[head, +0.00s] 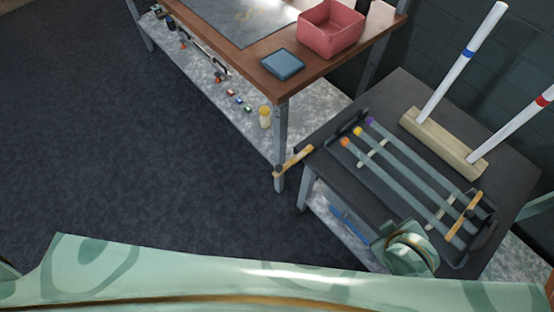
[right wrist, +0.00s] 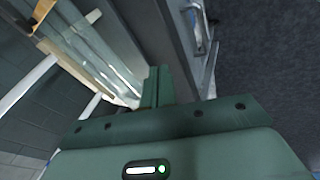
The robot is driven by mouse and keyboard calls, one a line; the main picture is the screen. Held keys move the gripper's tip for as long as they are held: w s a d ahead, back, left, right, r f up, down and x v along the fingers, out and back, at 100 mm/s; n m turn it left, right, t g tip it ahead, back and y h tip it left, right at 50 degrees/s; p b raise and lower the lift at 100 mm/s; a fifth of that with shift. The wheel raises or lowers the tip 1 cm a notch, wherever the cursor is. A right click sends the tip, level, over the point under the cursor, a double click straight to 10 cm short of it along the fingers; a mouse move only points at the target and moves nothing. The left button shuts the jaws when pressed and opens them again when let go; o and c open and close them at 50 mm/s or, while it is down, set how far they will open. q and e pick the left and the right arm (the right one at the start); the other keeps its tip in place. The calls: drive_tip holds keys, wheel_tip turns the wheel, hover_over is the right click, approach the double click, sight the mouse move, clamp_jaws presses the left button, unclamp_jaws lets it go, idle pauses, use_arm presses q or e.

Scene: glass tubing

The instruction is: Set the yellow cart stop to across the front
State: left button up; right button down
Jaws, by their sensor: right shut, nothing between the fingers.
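The yellow cart stop (head: 294,160) is a short yellow-orange bar at the left corner of the dark cart (head: 400,88) in the head view. It juts out past the cart's edge, slanting down-left to a dark end that appears in front of the workbench leg. I cannot tell whether it touches that leg. My right gripper's fingers (right wrist: 156,86) are together and empty in the right wrist view, near the cart's dark side. In the head view a green part of my right arm is over the cart's near edge and the fingertips are not clear. My left gripper is not in view.
A black tray (head: 345,127) with several glass tubes with coloured ends lies on the cart. Behind it a wooden block (head: 440,143) holds two white posts. The workbench (head: 262,72) bears a pink bin (head: 331,30) and a blue box (head: 283,64). Floor left of the cart is clear.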

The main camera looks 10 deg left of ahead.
sight(294, 159)
drive_tip(key=w+a+r+n+t+y, duration=0.1)
drive_tip(key=w+a+r+y, duration=0.15)
drive_tip(key=w+a, duration=0.2)
drive_tip(key=w+a+r+t+y, duration=0.1)
drive_tip(key=w+a+r, duration=0.25)
drive_tip(key=a, duration=0.25)
drive_tip(key=w+a+f+n+g+y, duration=0.1)
drive_tip(key=w+a+y, duration=0.2)
drive_tip(key=a, duration=0.5)
drive_tip(key=w+a+n+g+y, duration=0.1)
drive_tip(key=w+a+y, duration=0.2)
drive_tip(key=w+a, duration=0.2)
drive_tip(key=a, duration=0.3)
drive_tip(key=shift+w+a+f+n+g, duration=0.3)
drive_tip(key=shift+a+f+g, duration=0.05)
drive_tip(key=shift+a+g, duration=0.05)
drive_tip(key=shift+w+a+f+b, duration=0.35)
drive_tip(key=shift+f+b, duration=0.4)
drive_tip(key=shift+f, duration=0.6)
drive_tip(key=shift+w+a+f+b, duration=0.2)
drive_tip(key=shift+a+f+b, duration=0.25)
drive_tip(key=shift+f+b, duration=0.65)
drive_tip(key=shift+w+a+f+b, duration=0.25)
drive_tip(key=shift+a+f+b, duration=0.2)
drive_tip(key=shift+f, duration=1.15)
